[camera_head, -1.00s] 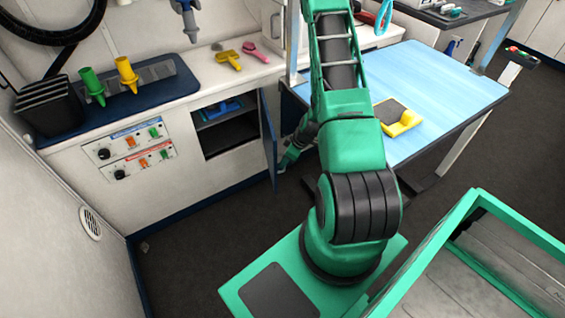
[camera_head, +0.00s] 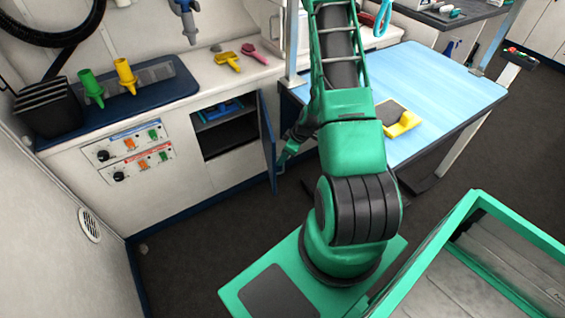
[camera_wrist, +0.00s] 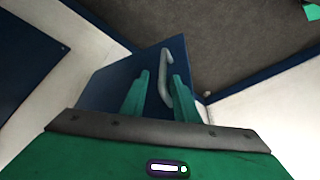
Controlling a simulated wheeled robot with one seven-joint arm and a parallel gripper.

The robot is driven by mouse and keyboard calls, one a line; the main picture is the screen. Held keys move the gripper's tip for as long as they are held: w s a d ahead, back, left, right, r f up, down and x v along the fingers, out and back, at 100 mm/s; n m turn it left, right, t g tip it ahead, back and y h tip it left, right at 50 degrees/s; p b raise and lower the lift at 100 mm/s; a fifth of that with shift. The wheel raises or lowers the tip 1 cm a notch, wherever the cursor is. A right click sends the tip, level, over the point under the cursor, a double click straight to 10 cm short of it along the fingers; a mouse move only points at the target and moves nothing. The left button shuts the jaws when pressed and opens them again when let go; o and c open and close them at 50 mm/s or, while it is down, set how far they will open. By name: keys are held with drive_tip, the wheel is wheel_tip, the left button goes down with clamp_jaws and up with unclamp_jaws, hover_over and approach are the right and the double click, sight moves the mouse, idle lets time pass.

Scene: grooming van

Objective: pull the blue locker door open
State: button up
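The blue locker door (camera_head: 267,143) stands swung out at the right side of the locker opening (camera_head: 226,135), whose dark inside shows. In the wrist view the blue door panel (camera_wrist: 118,80) fills the middle, with a grey bar handle (camera_wrist: 166,75) on it. My gripper (camera_head: 283,161) is low by the door's outer edge. In the wrist view its two green fingers (camera_wrist: 161,75) are apart, with the handle showing between and beyond the tips. Whether a finger touches the handle I cannot tell.
A blue-topped table (camera_head: 440,95) with a yellow-and-black tool (camera_head: 400,118) stands right of the door. The white counter (camera_head: 200,72) above the locker holds nozzles and brushes. A green-rimmed crate (camera_head: 430,245) is at the lower right. Dark floor (camera_head: 215,245) is clear before the locker.

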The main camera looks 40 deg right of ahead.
sight(272, 142)
drive_tip(key=s+a+r, duration=0.2)
drive_tip(key=a+r, duration=0.5)
drive_tip(key=a, duration=0.4)
drive_tip(key=shift+a+r, duration=0.15)
drive_tip(key=shift+a, duration=0.15)
